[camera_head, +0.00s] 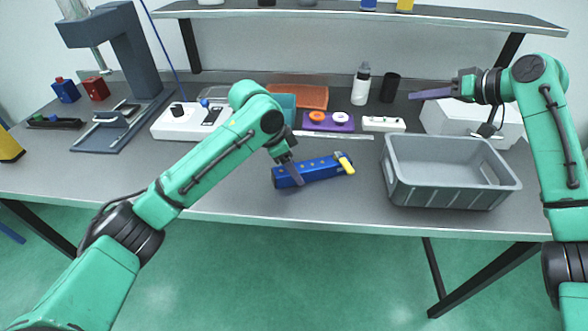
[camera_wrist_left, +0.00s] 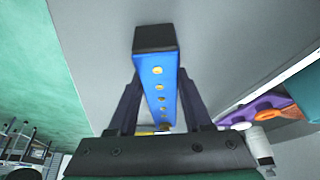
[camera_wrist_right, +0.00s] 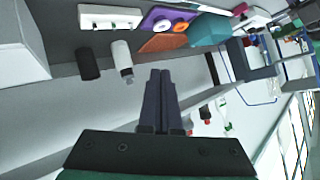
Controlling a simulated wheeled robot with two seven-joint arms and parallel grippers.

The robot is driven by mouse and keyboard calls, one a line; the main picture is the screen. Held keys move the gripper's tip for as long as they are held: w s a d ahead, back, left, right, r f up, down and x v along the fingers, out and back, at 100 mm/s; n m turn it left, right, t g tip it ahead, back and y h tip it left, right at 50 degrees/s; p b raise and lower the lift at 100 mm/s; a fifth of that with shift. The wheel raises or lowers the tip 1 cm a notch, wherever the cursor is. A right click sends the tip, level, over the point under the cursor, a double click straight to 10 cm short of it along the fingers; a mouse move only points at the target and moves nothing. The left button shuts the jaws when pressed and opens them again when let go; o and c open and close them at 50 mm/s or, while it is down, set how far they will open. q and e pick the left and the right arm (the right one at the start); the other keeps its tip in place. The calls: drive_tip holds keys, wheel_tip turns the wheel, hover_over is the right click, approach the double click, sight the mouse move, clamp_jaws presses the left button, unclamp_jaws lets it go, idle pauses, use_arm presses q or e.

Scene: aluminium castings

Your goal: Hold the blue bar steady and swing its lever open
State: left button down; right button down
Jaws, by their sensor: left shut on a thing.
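The blue bar (camera_head: 318,169) lies on the grey table near its front edge, with yellow dots along its side and a dark end cap. Its yellow lever (camera_head: 344,162) is at the bar's right end in the head view. My left gripper (camera_head: 292,170) is shut on the bar near its left end. In the left wrist view the bar (camera_wrist_left: 160,88) runs between the two fingers, and the lever is mostly hidden. My right gripper (camera_head: 432,94) is raised over the back right of the table, away from the bar. In the right wrist view its fingers (camera_wrist_right: 161,85) are together and empty.
A grey crate (camera_head: 447,203) stands right of the bar. Behind it are a white bottle (camera_head: 361,84), a dark cup (camera_head: 390,88), a purple block with rings (camera_head: 328,122) and an orange tray (camera_head: 298,97). The table between bar and crate is clear.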

drive_tip(key=s+a+r+n+g, duration=0.1)
drive_tip(key=s+a+n+g, duration=0.25)
drive_tip(key=a, duration=0.65)
drive_tip(key=n+g+h, duration=0.3)
drive_tip(key=n+h, duration=0.2)
approach(318, 168)
drive_tip(key=shift+s+d+f+y, duration=0.15)
drive_tip(key=shift+d+f, duration=0.3)
drive_tip(key=shift+f, duration=0.2)
drive_tip(key=shift+s+d+f+y, duration=0.1)
drive_tip(key=shift+d+f+y, duration=0.05)
drive_tip(key=shift+d+f, duration=0.45)
drive_tip(key=shift+a+f, duration=0.1)
drive_tip(key=shift+f, duration=2.3)
